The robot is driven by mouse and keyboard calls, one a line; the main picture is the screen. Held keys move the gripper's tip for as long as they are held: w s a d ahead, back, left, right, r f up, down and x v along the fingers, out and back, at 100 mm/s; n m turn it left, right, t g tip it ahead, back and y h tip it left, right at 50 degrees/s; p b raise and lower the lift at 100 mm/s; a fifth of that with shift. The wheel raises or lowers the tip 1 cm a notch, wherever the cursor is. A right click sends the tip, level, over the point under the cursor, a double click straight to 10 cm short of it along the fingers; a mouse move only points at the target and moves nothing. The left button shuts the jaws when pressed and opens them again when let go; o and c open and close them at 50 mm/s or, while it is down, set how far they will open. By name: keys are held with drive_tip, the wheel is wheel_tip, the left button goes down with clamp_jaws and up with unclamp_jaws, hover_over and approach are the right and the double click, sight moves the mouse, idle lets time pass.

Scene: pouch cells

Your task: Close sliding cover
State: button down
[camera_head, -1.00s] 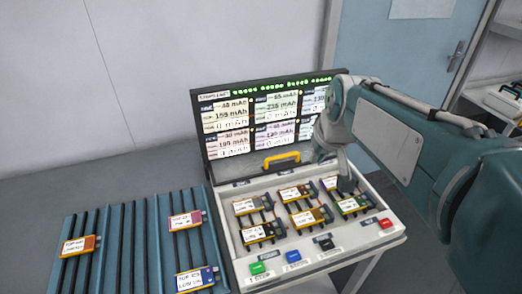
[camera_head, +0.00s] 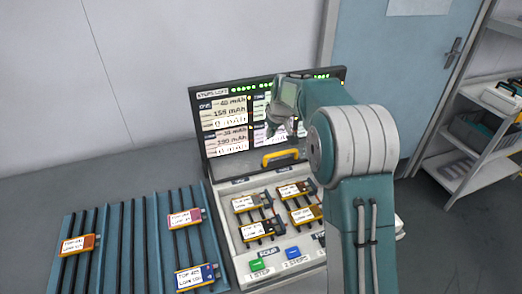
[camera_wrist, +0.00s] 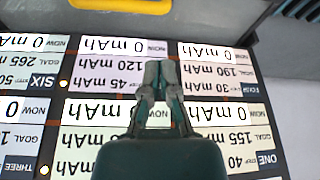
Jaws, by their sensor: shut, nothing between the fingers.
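The sliding cover's yellow handle (camera_head: 280,157) stands at the back of the white tester case, just below the display panel. The handle also shows at the top of the wrist view (camera_wrist: 121,5). The cover itself is hard to make out; a grey strip (camera_head: 235,185) lies by the handle. My gripper (camera_head: 274,130) is in front of the display, above the handle and apart from it. In the wrist view my gripper (camera_wrist: 161,68) has its fingers together with nothing between them. My arm hides the right part of the case.
Several pouch cells, such as one at the front left (camera_head: 257,231), lie in the open case. Green (camera_head: 257,265) and blue (camera_head: 292,253) buttons sit on its front edge. A blue rack (camera_head: 135,245) with several cells stands at left. A shelf (camera_head: 480,150) is at right.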

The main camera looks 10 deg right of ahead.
drive_tip(key=x, duration=1)
drive_tip(key=shift+w+a+f, duration=0.1)
drive_tip(key=shift+w+f, duration=0.05)
drive_tip(key=shift+f, duration=0.05)
